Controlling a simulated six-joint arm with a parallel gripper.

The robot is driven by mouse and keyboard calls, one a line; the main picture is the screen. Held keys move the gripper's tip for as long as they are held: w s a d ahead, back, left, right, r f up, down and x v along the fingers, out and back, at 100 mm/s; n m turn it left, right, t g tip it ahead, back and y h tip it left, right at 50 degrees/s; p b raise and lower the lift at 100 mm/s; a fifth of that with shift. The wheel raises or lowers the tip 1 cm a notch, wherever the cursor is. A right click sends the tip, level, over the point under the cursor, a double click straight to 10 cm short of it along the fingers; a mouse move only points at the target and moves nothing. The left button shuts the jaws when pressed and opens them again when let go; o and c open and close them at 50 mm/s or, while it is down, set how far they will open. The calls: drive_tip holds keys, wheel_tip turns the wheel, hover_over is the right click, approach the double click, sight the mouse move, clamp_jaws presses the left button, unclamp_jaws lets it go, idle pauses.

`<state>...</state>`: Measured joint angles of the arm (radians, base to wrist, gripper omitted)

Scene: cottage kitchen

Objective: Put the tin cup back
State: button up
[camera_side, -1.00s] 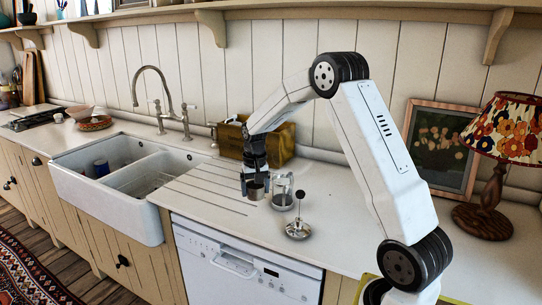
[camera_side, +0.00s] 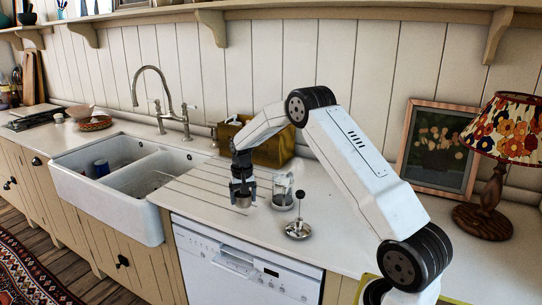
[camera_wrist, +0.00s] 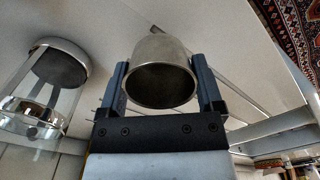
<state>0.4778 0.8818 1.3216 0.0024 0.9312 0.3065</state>
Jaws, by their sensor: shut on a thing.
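The tin cup (camera_side: 243,201) is a small dull grey metal cup between the fingers of my gripper (camera_side: 243,190), over the grooved drainboard part of the counter. In the wrist view the cup (camera_wrist: 160,50) sits between the two fingers of my gripper (camera_wrist: 162,88), its open mouth facing the camera. My gripper is shut on the cup's sides. Whether the cup's base touches the counter cannot be told.
A glass beaker (camera_side: 282,192) stands close right of the cup, with a metal plunger (camera_side: 297,230) in front. A wooden box (camera_side: 272,150) stands behind. The double sink (camera_side: 150,205) is left, holding a blue cup (camera_side: 101,168). Grooved counter (camera_side: 195,190) left of the cup is clear.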

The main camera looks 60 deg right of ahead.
sight(243, 205)
drive_tip(key=shift+w+f, duration=0.1)
drive_tip(key=shift+f, duration=0.05)
drive_tip(key=shift+w+d+f, duration=0.1)
drive_tip(key=shift+f, duration=1.6)
drive_tip(key=shift+f, duration=0.15)
drive_tip(key=o, duration=1)
wheel_tip(243, 205, up, 12)
drive_tip(key=shift+r, duration=0.2)
